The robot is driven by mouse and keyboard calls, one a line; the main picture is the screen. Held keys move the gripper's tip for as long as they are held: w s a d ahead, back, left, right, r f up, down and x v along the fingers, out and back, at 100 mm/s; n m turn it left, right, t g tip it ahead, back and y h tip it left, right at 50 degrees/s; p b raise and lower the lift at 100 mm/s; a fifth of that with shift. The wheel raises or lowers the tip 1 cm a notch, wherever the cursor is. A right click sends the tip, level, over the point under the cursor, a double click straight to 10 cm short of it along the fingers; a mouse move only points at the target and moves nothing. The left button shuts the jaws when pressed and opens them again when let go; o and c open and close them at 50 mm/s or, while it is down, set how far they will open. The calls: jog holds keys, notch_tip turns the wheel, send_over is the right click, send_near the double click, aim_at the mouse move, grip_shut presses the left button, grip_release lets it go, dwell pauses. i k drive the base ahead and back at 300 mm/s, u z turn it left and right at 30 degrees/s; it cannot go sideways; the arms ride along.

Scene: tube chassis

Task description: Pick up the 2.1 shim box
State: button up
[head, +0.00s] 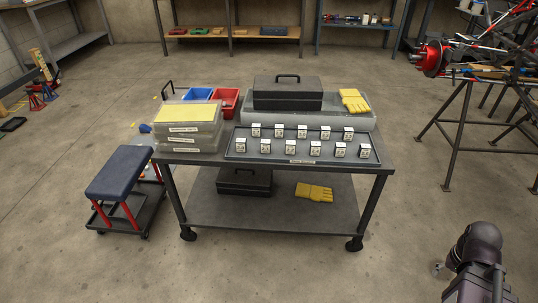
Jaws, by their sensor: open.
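Several small white shim boxes stand in two rows in a shallow dark tray (232,152) on top of a wheeled cart. The back row runs from a box at the left (255,131) to a box at the right (348,134). The front row runs from a left box (240,145) to a right box (365,151). Their dark markings are too small to read, so I cannot tell which is the 2.1 shim box. My gripper is not clearly in view; only a dark part of my arm shows at the lower right, apart from the cart.
A creeper seat (120,172) stands left. A tube chassis on a stand (458,140) is right. Floor in front is clear.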

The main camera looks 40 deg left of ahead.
aim_at(266, 145)
jog(key=z, duration=0.05)
jog(key=k, duration=1.6)
jog(key=u, duration=1.05)
jog(key=i, duration=1)
jog(key=u, duration=0.05)
